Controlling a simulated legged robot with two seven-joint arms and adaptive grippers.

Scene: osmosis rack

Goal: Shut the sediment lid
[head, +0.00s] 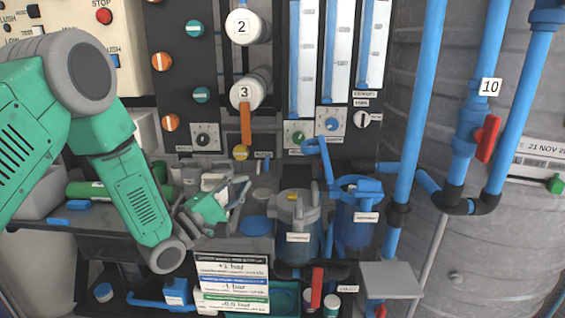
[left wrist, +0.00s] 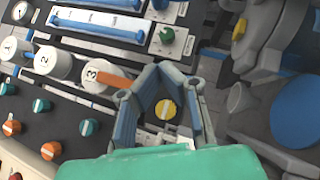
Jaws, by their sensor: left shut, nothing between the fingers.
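Two filter housings stand on the shelf right of centre in the head view: a grey-topped one (head: 298,240) and a blue-topped one (head: 358,225). Their labels are too small to read, so I cannot tell which is the sediment one. A blue hinged-looking part (head: 318,158) stands raised behind them. The grey top, with a yellow piece, also shows at the upper right of the left wrist view (left wrist: 270,45). My left gripper (head: 244,184) is left of the grey housing, apart from it. Its fingers (left wrist: 162,68) are shut and empty. My right gripper is not in view.
A blue disc (head: 257,225) lies on the shelf before the gripper. Behind is a dark panel with knobs, including a yellow one (head: 241,152), and an orange-handled valve (head: 246,122). Blue pipes (head: 416,110) and a large grey tank (head: 500,240) bound the right side.

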